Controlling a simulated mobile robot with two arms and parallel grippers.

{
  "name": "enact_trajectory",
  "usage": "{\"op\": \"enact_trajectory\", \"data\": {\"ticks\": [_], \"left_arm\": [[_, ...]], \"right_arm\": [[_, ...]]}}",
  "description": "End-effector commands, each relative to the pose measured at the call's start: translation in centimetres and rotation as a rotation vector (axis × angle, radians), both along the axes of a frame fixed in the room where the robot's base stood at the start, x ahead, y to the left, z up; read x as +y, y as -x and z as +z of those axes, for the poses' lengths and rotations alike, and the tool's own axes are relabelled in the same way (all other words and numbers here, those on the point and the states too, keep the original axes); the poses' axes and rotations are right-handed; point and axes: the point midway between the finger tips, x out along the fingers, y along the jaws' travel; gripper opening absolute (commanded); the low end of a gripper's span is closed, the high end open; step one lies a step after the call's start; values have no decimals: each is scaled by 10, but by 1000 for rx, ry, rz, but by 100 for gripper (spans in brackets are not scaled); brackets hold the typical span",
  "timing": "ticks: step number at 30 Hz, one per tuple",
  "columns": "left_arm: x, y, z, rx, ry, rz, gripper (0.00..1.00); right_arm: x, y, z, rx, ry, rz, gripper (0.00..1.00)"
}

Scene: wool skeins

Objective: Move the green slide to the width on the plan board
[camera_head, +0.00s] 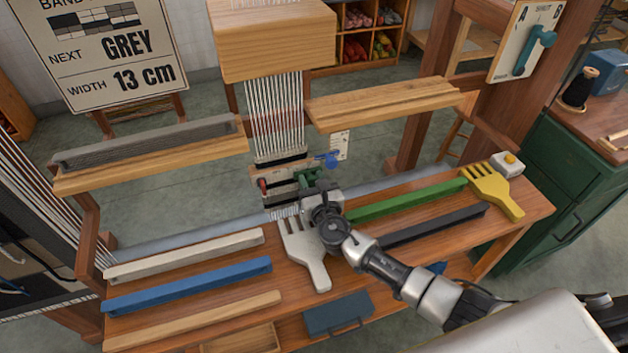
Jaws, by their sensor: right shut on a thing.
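The plan board (105,50) stands at the back left and reads "NEXT GREY" and "WIDTH 13 cm". The green slide (309,175) sits on the small rail below the hanging white warp threads (275,112). My right gripper (312,191) reaches in from the lower right and is shut on the green slide. The fingertips and part of the slide's front are hidden by the gripper body. The slide's exact width reading is too small to make out. My left gripper is not in view.
A white comb (305,252) lies close below my right gripper. A blue knob (328,159) and white scale card (340,146) are just behind. A green bar (405,200), dark bar (435,226) and yellow comb (492,190) lie right; white, blue and wooden bars lie left.

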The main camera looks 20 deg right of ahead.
Motion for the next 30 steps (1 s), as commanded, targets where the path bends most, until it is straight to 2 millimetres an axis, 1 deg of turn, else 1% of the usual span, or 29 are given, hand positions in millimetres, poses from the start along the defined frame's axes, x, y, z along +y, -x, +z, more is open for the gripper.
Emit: {"op": "enact_trajectory", "data": {"ticks": [1, 3, 10, 11, 15, 16, 25, 28, 30], "left_arm": [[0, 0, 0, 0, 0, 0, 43], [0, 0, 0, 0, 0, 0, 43], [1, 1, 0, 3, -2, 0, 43], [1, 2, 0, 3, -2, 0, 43], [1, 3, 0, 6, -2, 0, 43], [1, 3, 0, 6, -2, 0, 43], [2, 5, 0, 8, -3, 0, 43], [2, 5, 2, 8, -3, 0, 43], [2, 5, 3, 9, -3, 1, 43]], "right_arm": [[9, 0, 0, 0, -4, 3, 0], [15, 1, 1, -1, -3, 2, 0], [15, 0, 0, -1, -1, 2, 0], [15, 0, 0, -1, -1, 2, 39], [15, 0, 0, -1, -1, 2, 60], [15, 0, 0, -1, -1, 2, 62], [15, 3, 0, 0, -1, 2, 62], [14, 14, -1, 2, 0, 2, 62], [14, 25, 0, 3, -1, 3, 62]]}}
